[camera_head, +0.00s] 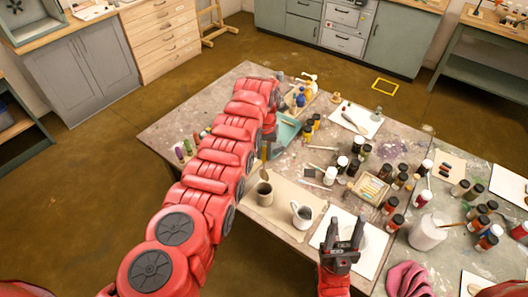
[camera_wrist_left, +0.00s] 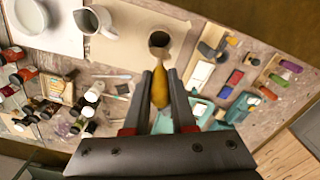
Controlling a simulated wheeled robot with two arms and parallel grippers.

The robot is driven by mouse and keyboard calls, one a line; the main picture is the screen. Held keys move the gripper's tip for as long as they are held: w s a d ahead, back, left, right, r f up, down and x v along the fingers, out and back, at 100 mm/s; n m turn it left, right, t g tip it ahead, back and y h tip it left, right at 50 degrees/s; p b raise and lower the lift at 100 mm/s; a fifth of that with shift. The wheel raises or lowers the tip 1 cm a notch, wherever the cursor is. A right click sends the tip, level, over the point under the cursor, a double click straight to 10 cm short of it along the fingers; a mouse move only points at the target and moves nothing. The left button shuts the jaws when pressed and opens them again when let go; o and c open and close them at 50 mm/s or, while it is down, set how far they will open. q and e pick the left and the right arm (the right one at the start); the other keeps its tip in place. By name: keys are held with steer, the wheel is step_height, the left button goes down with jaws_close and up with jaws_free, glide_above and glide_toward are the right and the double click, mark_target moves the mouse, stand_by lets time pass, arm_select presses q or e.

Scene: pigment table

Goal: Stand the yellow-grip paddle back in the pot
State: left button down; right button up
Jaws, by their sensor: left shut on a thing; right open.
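My left gripper (camera_wrist_left: 160,82) is shut on the yellow-grip paddle (camera_wrist_left: 160,90), holding it by its yellow grip. The paddle points down, and its pale lower end overlaps the near rim of the pot (camera_wrist_left: 159,37) in the wrist view. In the head view the paddle's lower end (camera_head: 264,173) shows just above the pot (camera_head: 265,196), a small beige cup with a dark inside, upright on a beige sheet. I cannot tell whether the tip is inside the mouth. My left fingers are mostly hidden behind my arm there. My right gripper (camera_head: 344,234) is open and empty near the table's front edge.
A white pitcher (camera_head: 301,214) stands right of the pot on the same sheet (camera_head: 284,222). Several paint bottles, a wooden box (camera_head: 371,188) and a white jar (camera_head: 427,234) crowd the right side. A teal tray (camera_head: 287,131) lies behind.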

mark_target(264, 169)
arm_select(q)
step_height(264, 169, down, 2)
steer(key=shift+f+b, duration=0.1)
steer(key=shift+b, duration=0.5)
steer(key=shift+f+b, duration=0.95)
steer(key=shift+b, duration=0.05)
step_height(264, 169, down, 7)
steer(key=b, duration=0.6)
steer(key=shift+r, duration=0.2)
steer(key=c, duration=0.7)
jaws_free()
steer(key=shift+o, duration=0.2)
steer(key=shift+r, duration=0.1)
